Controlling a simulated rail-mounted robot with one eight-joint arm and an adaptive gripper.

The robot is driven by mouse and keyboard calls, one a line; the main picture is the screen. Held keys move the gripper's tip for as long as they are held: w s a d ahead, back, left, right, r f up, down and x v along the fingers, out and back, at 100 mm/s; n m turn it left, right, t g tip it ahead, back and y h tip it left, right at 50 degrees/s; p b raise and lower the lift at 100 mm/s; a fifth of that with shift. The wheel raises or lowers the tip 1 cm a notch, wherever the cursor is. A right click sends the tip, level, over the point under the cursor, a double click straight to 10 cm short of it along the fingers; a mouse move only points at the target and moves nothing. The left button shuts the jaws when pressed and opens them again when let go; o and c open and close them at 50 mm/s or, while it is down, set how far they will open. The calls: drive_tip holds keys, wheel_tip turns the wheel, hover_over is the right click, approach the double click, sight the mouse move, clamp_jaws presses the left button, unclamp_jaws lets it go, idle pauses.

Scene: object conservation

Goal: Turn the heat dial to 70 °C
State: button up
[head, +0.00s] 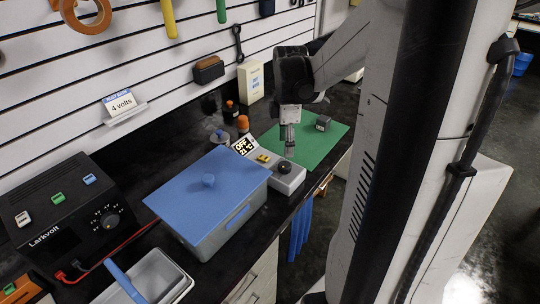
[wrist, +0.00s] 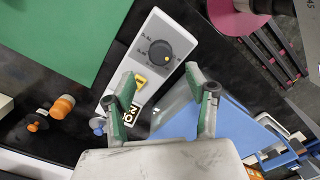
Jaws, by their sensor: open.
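A black round dial (wrist: 160,53) with a pale pointer mark sits on a white control box (wrist: 188,42). Scale marks ring the dial, but I cannot read them. In the head view the dial (head: 284,167) is at the near right end of the box (head: 291,180). In the head view my gripper (head: 290,150) hangs above the box, apart from the dial.
A grey bin with a blue lid (head: 208,190) stands left of the box. A green mat (head: 318,143) with a dark block (head: 323,123) lies behind right. Orange-capped bottles (head: 242,123) stand behind. A Larkvolt unit (head: 70,210) has its own dial.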

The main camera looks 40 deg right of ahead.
sight(285, 164)
wheel_tip(285, 164, down, 9)
drive_tip(key=shift+r, duration=0.2)
idle(0.3)
drive_tip(key=c, duration=1.1)
